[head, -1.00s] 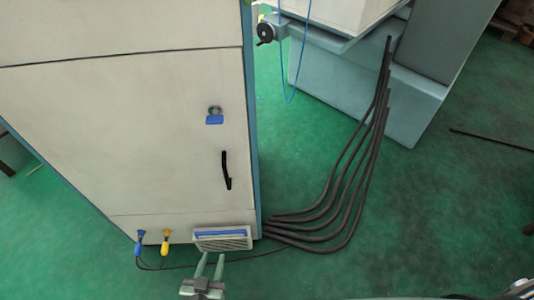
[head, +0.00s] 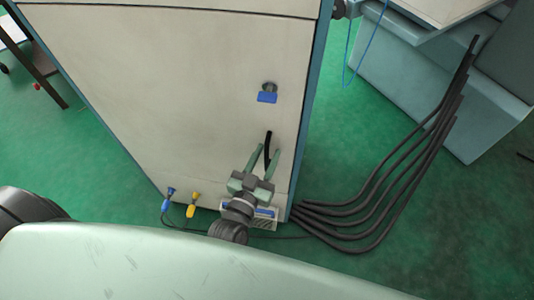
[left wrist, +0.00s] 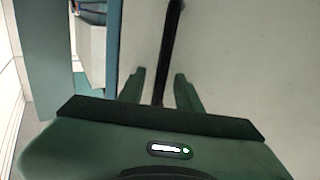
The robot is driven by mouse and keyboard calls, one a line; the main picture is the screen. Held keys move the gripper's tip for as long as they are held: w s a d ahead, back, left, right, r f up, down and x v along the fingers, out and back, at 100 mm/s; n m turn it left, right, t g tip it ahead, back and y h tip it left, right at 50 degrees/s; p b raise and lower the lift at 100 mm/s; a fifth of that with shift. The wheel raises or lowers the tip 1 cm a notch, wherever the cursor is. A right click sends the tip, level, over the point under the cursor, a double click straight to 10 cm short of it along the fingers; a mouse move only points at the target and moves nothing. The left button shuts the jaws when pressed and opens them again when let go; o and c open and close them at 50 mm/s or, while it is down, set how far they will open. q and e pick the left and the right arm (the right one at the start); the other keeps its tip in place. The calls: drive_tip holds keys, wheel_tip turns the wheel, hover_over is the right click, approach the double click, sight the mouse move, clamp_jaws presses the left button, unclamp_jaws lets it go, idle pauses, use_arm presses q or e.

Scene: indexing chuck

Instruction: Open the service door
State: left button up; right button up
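The service door (head: 180,95) is the broad cream front panel of the cabinet, and it looks shut. Its black vertical bar handle (head: 268,148) sits low on the right side. A latch with a blue tab (head: 267,97) is above the handle. My left gripper (head: 264,158) is at the handle's lower end, with its two green fingers apart on either side of it. In the left wrist view the dark handle (left wrist: 170,50) runs up between the open fingers (left wrist: 160,88), with a gap on both sides. My right gripper is not in view.
A vent (head: 262,222) and blue and yellow plugs (head: 193,206) sit at the cabinet's foot. Thick black cables (head: 380,200) curve over the green floor at right, below a grey-green machine (head: 430,80).

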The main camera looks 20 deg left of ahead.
use_arm(q)
drive_tip(key=shift+w, duration=0.1)
clamp_jaws()
idle(1.4)
